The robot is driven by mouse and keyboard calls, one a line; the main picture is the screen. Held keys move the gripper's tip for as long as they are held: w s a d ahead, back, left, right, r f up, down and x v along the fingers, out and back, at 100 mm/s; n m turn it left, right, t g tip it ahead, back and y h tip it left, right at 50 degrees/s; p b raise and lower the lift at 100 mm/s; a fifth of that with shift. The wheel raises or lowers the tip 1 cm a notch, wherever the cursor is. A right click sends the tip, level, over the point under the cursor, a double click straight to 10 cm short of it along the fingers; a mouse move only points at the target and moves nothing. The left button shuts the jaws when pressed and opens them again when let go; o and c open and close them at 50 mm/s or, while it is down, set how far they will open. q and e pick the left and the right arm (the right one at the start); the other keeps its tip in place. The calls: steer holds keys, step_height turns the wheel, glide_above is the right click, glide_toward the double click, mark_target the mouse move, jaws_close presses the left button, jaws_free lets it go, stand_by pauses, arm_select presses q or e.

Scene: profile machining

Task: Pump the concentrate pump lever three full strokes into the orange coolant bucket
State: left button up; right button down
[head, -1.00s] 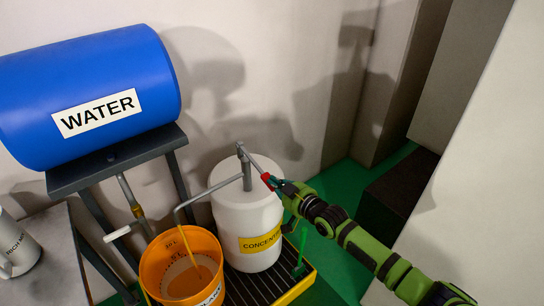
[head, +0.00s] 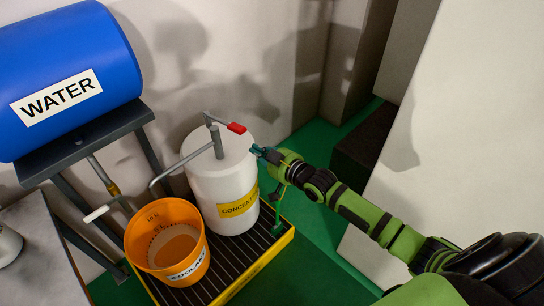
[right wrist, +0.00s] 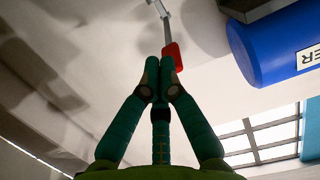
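The white concentrate drum (head: 222,195) stands on the drip tray (head: 262,268). Its pump lever (head: 217,121) has a red grip (head: 236,127) and sits fairly level above the drum. The spout (head: 178,166) reaches left toward the orange coolant bucket (head: 140,245), which holds some brownish liquid. No stream is falling. My right gripper (head: 262,152) is just below and right of the red grip, apart from it. In the right wrist view its fingertips (right wrist: 160,72) are together and empty, with the red grip (right wrist: 172,56) just beyond them. My left gripper is not in view.
A blue water barrel (head: 65,80) lies on a dark stand (head: 85,140) at the left, with a tap handle (head: 97,214) near the bucket. A grey table (head: 35,265) is at lower left. Walls close in behind and at right; green floor is open right of the tray.

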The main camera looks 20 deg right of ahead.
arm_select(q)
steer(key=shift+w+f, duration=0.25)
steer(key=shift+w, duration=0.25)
arm_select(e)
steer(key=v, duration=0.4)
steer(key=shift+s+d+f, duration=0.15)
steer(key=shift+s+f, duration=0.15)
steer(key=shift+s, duration=0.05)
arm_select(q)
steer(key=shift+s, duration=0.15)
